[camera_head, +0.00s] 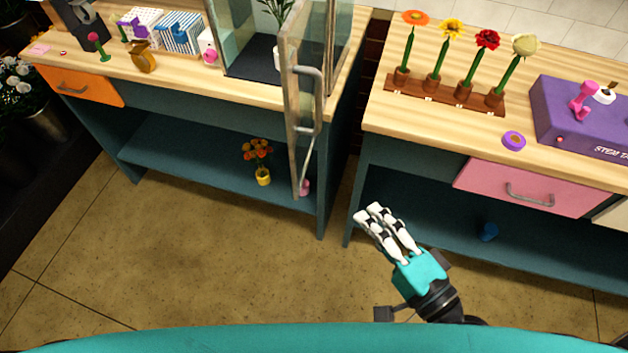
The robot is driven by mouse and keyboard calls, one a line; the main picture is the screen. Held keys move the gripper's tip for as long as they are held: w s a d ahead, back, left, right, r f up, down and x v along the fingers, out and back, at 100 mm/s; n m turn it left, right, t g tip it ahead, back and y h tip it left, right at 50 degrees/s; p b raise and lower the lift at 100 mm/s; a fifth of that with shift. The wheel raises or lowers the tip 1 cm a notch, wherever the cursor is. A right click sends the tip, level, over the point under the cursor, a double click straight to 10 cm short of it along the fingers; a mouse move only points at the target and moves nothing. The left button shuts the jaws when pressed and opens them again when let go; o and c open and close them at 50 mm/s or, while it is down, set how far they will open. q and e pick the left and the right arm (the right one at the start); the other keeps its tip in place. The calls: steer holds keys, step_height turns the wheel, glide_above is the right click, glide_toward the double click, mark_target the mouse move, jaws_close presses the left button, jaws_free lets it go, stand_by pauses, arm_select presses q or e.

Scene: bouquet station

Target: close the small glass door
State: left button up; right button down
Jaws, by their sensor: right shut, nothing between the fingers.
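The small glass door (293,115) stands open at the front of the glass case (233,40) on the left counter. It is swung outward and juts past the counter's front edge over the floor. Its grey bar handle (320,105) is on the right side of the door. A potted plant (277,15) shows inside the case. My right gripper (369,217) is shut and empty, below and to the right of the door, in front of the right counter and apart from both. My left gripper is not in view.
The right counter (380,120) holds a rack of several flowers (440,92) and a purple box (570,125). Its pink drawer (500,182) looks shut. A narrow gap separates the two counters. The floor (220,250) in front is clear.

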steer(key=p, duration=0.5)
glide_toward(298, 152)
steer(key=w+d, duration=0.2)
steer(key=a, duration=0.1)
steer(key=w+a, duration=0.1)
steer(key=a, duration=0.1)
steer(key=a+p, duration=0.1)
steer(key=shift+w+a+r, duration=0.1)
steer(key=shift+w+a, duration=0.15)
steer(key=shift+w, duration=0.1)
